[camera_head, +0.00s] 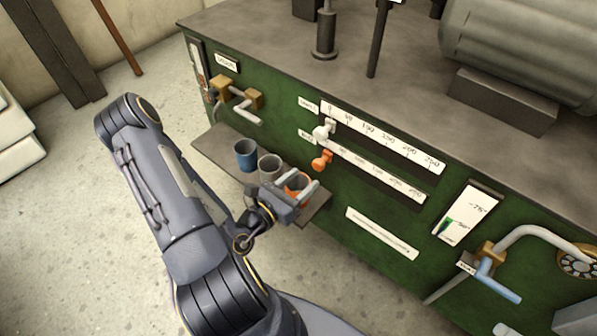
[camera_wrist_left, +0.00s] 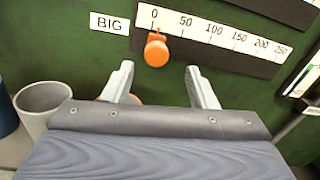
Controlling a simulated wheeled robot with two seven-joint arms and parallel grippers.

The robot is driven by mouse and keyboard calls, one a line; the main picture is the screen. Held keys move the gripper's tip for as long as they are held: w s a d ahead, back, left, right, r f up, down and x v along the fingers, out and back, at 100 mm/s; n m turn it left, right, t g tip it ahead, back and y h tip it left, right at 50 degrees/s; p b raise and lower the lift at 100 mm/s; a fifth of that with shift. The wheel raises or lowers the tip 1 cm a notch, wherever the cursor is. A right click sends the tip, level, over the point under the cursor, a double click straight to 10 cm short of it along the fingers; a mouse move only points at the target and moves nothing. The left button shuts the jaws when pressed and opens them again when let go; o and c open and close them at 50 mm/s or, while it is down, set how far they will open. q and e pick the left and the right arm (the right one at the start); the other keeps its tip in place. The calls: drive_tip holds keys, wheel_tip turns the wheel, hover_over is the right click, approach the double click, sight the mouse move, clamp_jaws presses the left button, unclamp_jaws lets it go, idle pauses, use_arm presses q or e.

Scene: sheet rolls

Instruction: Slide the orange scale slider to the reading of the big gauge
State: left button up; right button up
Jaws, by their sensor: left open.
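The orange scale slider (camera_head: 321,160) sits near the left, low end of the lower scale (camera_head: 375,172) on the green machine front. In the left wrist view the orange slider (camera_wrist_left: 156,50) hangs just below the 0 mark of the scale marked BIG (camera_wrist_left: 109,23). My left gripper (camera_head: 308,190) is open and empty, below the slider and apart from it. In the left wrist view its two fingers (camera_wrist_left: 162,82) point up toward the scale, with the slider beyond and between them. A gauge (camera_head: 465,214) with a green column and a -75 mark is at the right; whether it is the big gauge I cannot tell.
A white slider (camera_head: 323,130) sits on the upper scale (camera_head: 385,139). A blue cup (camera_head: 245,154), a grey cup (camera_head: 270,167) and an orange cup (camera_head: 297,183) stand on a shelf (camera_head: 212,150) by my gripper. A blue-handled tap (camera_head: 490,272) juts out at the right.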

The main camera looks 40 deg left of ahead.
sight(316, 167)
use_arm(q)
drive_tip(key=w, duration=0.5)
drive_tip(key=w+b, duration=0.1)
drive_tip(key=w, duration=0.1)
drive_tip(key=shift+w+d+f, duration=0.2)
drive_tip(key=shift+w+d, duration=0.1)
clamp_jaws()
